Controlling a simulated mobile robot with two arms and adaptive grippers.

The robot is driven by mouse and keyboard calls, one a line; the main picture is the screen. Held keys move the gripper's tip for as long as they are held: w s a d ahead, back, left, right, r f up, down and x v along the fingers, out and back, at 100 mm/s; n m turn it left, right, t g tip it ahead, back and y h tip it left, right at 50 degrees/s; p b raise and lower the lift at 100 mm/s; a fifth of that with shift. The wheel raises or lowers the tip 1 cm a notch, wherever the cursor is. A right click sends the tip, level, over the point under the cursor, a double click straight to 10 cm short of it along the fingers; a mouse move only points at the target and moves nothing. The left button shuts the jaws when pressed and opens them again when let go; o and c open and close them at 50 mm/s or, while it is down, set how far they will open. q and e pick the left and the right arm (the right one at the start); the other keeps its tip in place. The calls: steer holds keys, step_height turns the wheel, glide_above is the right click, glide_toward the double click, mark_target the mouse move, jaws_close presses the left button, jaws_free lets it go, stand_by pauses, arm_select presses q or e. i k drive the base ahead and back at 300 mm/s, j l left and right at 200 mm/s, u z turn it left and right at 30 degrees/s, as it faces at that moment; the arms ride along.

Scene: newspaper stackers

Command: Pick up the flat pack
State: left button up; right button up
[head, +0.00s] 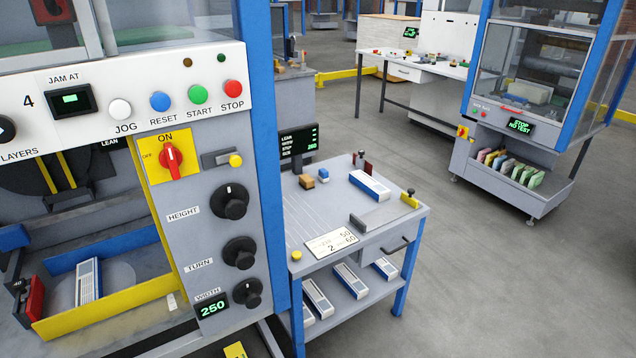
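A flat white pack with a blue side (370,185) lies on top of the grey side table (318,210), near its back right. A similar white and blue pack (88,284) lies in the machine's open bay at the lower left, between a blue wall and a yellow wall. Several more such packs, one of them in the middle (351,281), lie on the table's lower shelf. I cannot tell from the view which of these is the flat pack. Neither of my grippers is in view.
The control panel (190,180) with knobs and buttons fills the near left, beside a blue post (262,150). A small display (299,141), blocks and a card (331,243) stand or lie on the table. Another machine (515,125) stands at the back right. Grey floor (480,270) is clear at right.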

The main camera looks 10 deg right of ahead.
mark_target(376, 191)
steer(key=i+l+u, duration=0.25)
steer(key=l+u, duration=0.25)
steer(key=i+l+u, duration=0.25)
steer(key=l+u, duration=0.25)
steer(key=l, duration=0.2)
steer(key=k+j, duration=0.05)
